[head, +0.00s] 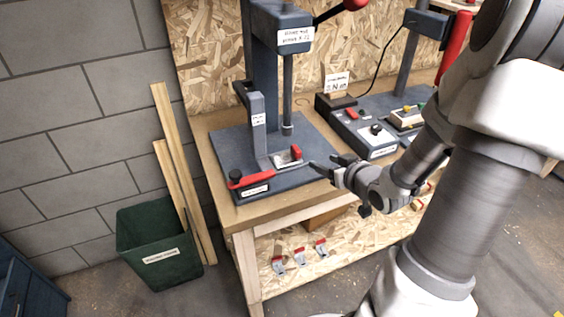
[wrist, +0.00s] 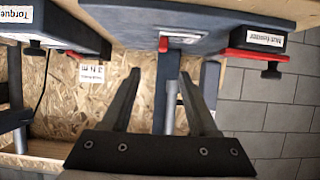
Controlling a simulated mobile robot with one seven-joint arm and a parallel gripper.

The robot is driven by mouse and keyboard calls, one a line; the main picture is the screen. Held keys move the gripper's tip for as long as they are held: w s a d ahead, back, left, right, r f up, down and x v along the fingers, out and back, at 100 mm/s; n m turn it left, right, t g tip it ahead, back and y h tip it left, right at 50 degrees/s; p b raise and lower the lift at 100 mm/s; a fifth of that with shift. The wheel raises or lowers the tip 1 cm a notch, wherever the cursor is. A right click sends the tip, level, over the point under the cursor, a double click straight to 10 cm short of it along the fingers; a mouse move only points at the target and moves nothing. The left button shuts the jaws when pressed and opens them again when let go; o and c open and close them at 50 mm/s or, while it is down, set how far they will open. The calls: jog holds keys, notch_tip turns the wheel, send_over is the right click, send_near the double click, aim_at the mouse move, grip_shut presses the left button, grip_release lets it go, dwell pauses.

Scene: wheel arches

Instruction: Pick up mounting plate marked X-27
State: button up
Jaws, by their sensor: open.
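My gripper (head: 324,164) is open and empty at the front right edge of the press base in the head view. In the wrist view its two fingers (wrist: 160,76) stand apart with nothing between them. A small light-grey plate with a red block (head: 287,158) lies on the press base, just left of my fingertips. A red-ended grey piece (wrist: 167,45) shows beyond the fingers in the wrist view. Three grey pieces with red tops, the left (head: 278,265), middle (head: 299,257) and right (head: 320,247), are on the lower shelf. I cannot read X-27 on any piece.
The press (head: 263,70) stands on the wooden bench (head: 215,150), with a red-handled clamp (head: 245,181) at its front left. A control box (head: 365,134) stands to the right. A green bin (head: 155,245) and leaning wooden boards (head: 178,165) are at the left.

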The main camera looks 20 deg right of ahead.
aim_at(298, 150)
jog(key=b+x, duration=0.1)
jog(key=x, duration=1)
jog(key=shift+w+b, duration=0.15)
jog(key=shift+b, duration=0.2)
jog(key=shift+a+r+x, duration=0.1)
jog(key=shift+a+x, duration=0.1)
jog(key=shift+x, duration=1.25)
jog(key=shift+a+r+x, duration=0.1)
jog(key=shift+a+x, duration=0.1)
jog(key=shift+x, duration=1.2)
jog(key=shift+w, duration=0.1)
jog(key=shift+c, duration=0.3)
grip_shut()
